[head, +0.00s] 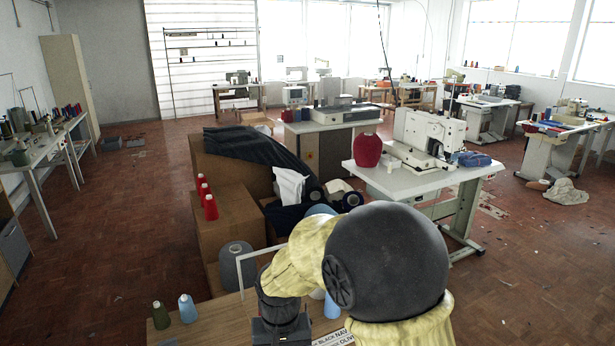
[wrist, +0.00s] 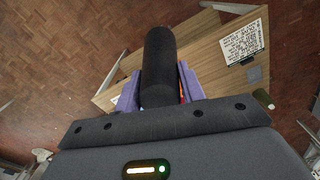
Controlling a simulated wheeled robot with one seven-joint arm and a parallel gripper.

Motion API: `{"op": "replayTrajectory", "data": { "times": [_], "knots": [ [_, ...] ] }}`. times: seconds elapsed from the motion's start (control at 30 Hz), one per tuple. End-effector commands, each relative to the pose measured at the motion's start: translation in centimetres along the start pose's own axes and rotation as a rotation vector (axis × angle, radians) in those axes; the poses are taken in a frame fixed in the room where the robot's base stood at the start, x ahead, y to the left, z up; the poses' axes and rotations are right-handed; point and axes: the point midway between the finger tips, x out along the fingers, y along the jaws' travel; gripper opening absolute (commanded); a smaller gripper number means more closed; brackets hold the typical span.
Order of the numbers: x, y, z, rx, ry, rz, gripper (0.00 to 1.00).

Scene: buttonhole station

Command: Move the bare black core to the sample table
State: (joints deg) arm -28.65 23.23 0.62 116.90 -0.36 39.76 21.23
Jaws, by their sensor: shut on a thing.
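In the wrist view the bare black core (wrist: 160,55) is a plain dark cylinder. My gripper (wrist: 160,88) has its two purple fingers on either side of it and is shut on it. The core points away from the wrist, above a wooden table top (wrist: 205,60). I cannot tell how high it is above the wood. In the head view my gripper is at the bottom centre, mostly hidden by my own arm, and I cannot make out the core there. A wooden table (head: 225,318) lies below; I cannot tell whether it is the sample table.
An olive cone (head: 160,315) and a light blue cone (head: 187,308) stand on the wooden table. A printed card (wrist: 245,42) lies on it. A grey spool (head: 237,265) stands behind. Cardboard boxes (head: 235,215) carry red cones (head: 210,206). Floor is open at left.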

Motion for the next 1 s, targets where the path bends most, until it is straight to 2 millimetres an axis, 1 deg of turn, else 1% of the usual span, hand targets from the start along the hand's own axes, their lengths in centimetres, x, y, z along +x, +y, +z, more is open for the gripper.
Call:
{"op": "replayTrajectory", "data": {
  "times": [0.03, 0.27, 0.37, 0.47, 0.57, 0.67, 0.8, 0.87, 1.0],
  "knots": [
    [0.8, 0.5, -0.3, 0.007, -0.003, 0.002, 0.07],
    [3.2, 2.1, -1.5, 0.018, -0.004, 0.002, 0.07],
    [4.5, 3.0, -2.1, 0.025, -0.004, 0.002, 0.07],
    [6.1, 4.1, -2.7, 0.033, -0.004, 0.002, 0.07],
    [8.1, 5.7, -3.4, 0.046, -0.006, 0.003, 0.07],
    [10.8, 7.9, -4.1, 0.064, -0.008, 0.003, 0.07],
    [15.4, 11.5, -4.8, 0.088, -0.009, 0.003, 0.07],
    [17.3, 13.1, -5.0, 0.099, -0.008, 0.002, 0.07],
    [21.8, 16.9, -4.7, 0.123, -0.008, 0.002, 0.07]
  ]
}}
